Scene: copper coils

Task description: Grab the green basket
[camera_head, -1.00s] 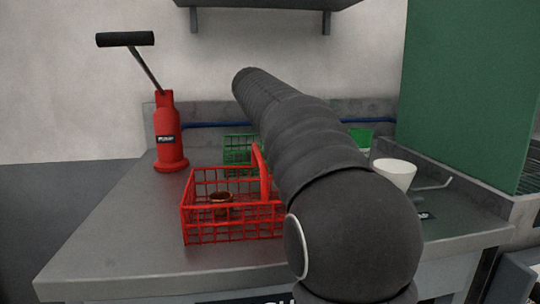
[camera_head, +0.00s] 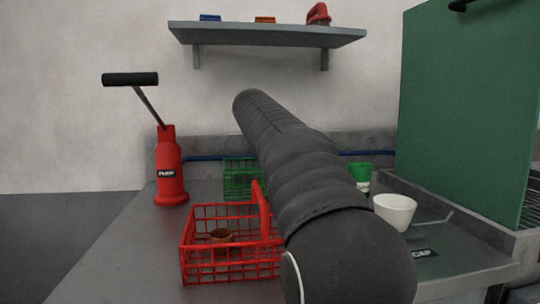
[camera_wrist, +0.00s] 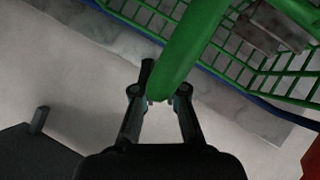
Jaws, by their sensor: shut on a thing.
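The green basket (camera_head: 240,186) stands at the back of the grey counter, behind the red basket, and my arm hides its right part in the head view. In the wrist view its thick green handle (camera_wrist: 188,52) runs down between my fingers, with the wire mesh (camera_wrist: 232,45) behind it. My gripper (camera_wrist: 160,100) is shut on the handle. The head view does not show my gripper, as my arm covers it. A brownish block (camera_wrist: 270,27) shows in the wrist view through the basket's mesh.
A red wire basket (camera_head: 212,272) holding a small brown ring stands in front. A red pump (camera_head: 168,172) is at left. A green can (camera_head: 361,176) and white cup (camera_head: 394,211) stand right of my arm. A shelf (camera_head: 268,36) hangs above; a green panel (camera_head: 465,110) is at right.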

